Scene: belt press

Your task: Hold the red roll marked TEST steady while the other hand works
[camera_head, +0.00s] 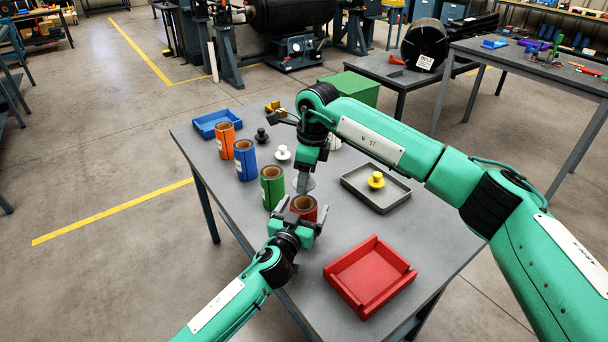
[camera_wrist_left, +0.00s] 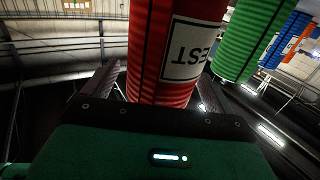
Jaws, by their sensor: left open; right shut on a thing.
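The red roll (camera_head: 304,204) stands upright at the table's near left edge. Its white label, partly cut off, shows "EST" upside down in the left wrist view (camera_wrist_left: 172,50). My left gripper (camera_head: 301,220) is open, with a finger on either side of the red roll; gaps show beside it in the wrist view. My right gripper (camera_head: 304,172) points down just behind the red roll. It is shut on a small grey piece (camera_head: 303,184), whose shape is mostly hidden by the gripper.
Green (camera_head: 272,187), blue (camera_head: 245,160) and orange (camera_head: 226,140) rolls stand along the left edge. Black (camera_head: 262,136) and white (camera_head: 283,153) knobbed pieces stand nearby. A grey tray (camera_head: 351,184) holds a yellow piece (camera_head: 376,180). A red bin (camera_head: 345,287) sits at the front right.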

